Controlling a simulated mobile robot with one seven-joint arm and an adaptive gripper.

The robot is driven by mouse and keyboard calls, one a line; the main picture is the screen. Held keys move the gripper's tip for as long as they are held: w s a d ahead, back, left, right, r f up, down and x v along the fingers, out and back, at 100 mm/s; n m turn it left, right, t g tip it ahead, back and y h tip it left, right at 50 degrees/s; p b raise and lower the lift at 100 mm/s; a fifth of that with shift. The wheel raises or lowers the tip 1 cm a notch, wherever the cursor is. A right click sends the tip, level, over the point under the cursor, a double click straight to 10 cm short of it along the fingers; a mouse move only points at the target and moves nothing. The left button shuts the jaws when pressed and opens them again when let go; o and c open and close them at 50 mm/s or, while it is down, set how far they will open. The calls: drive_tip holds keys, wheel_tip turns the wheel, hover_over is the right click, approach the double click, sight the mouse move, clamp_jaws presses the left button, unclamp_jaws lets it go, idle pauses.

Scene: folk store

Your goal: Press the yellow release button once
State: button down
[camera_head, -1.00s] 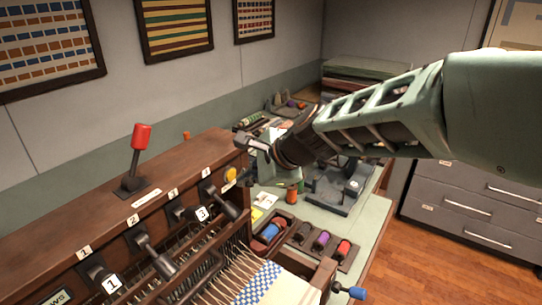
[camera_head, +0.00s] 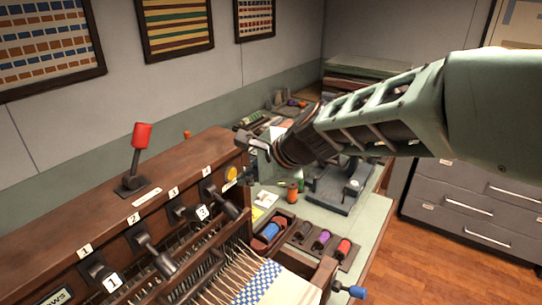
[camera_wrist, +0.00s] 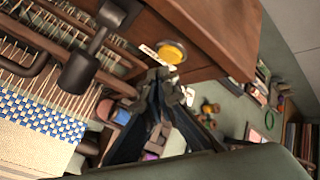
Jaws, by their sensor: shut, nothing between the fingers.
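The yellow release button (camera_head: 231,173) is round and sits at the right end of the loom's wooden front, beside a small white label. It also shows in the wrist view (camera_wrist: 171,51), unobstructed. My gripper (camera_wrist: 160,83) is shut and empty. In the wrist view its fingertips lie just below the button in the picture; a gap shows between them. In the head view my gripper (camera_head: 247,172) is just right of the button. I cannot tell its exact distance from the button.
Numbered black levers, such as lever 3 (camera_head: 222,203), stand left of the button, and a red-topped lever (camera_head: 140,140) rises behind. Blue-and-white cloth (camera_head: 258,282) is on the loom. Thread spools (camera_head: 322,240) and a green table (camera_head: 336,222) lie to the right.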

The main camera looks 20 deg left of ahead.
drive_tip(key=shift+w+a+p, duration=0.1)
drive_tip(key=shift+a+p, duration=0.2)
drive_tip(key=shift+a, duration=0.15)
drive_tip(key=shift+w+a+p, duration=0.15)
drive_tip(key=shift+a+p, duration=0.25)
drive_tip(key=shift+a, duration=0.05)
idle(1.0)
drive_tip(key=shift+d, duration=0.1)
drive_tip(key=shift+d+f+b, duration=0.1)
drive_tip(key=shift+d+b, duration=0.25)
drive_tip(key=shift+b, duration=0.2)
drive_tip(key=shift+s+d, duration=0.3)
drive_tip(key=shift+d, duration=0.1)
